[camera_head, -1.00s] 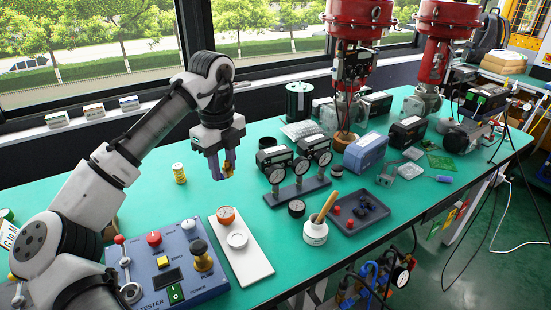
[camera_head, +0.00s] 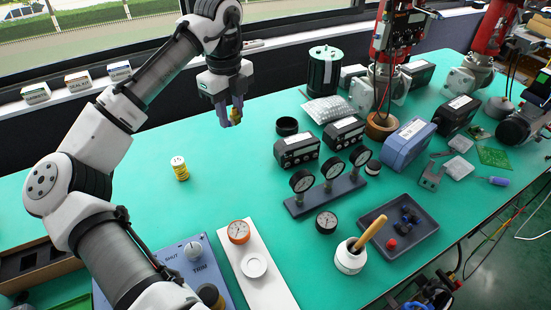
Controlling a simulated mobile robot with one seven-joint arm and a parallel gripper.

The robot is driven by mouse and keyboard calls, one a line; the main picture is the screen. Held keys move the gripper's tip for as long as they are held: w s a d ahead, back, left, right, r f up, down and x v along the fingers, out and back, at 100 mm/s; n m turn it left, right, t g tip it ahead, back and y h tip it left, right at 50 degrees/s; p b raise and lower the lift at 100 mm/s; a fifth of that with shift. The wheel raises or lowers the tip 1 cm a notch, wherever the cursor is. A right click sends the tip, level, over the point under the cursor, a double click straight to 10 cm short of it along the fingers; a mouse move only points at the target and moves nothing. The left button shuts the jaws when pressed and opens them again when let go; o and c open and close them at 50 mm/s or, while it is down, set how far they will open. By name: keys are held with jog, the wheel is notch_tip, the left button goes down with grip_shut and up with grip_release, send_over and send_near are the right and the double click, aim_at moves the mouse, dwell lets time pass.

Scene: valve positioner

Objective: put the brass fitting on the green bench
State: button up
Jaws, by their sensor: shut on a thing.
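My gripper (camera_head: 231,119) hangs above the back part of the green bench, pointing down. The green bench (camera_head: 225,190) spreads below, with bare surface under and in front of the gripper. The fingers hide part of the fitting.
A yellow ribbed cylinder (camera_head: 180,169) stands left of the gripper. To the right are black positioner boxes (camera_head: 297,149), a gauge stand (camera_head: 325,194) and a black ring (camera_head: 287,126). A white board (camera_head: 262,275) and a blue tester box (camera_head: 205,257) lie nearer. The bench middle is free.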

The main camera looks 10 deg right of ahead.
aim_at(240, 178)
notch_tip(240, 178, down, 19)
jog(key=shift+s+r+p, duration=0.1)
jog(key=shift+r+p, duration=0.05)
jog(key=shift+p, duration=0.85)
jog(key=o, duration=1)
jog(key=shift+c, duration=0.2)
notch_tip(240, 178, up, 12)
jog(key=b, duration=0.2)
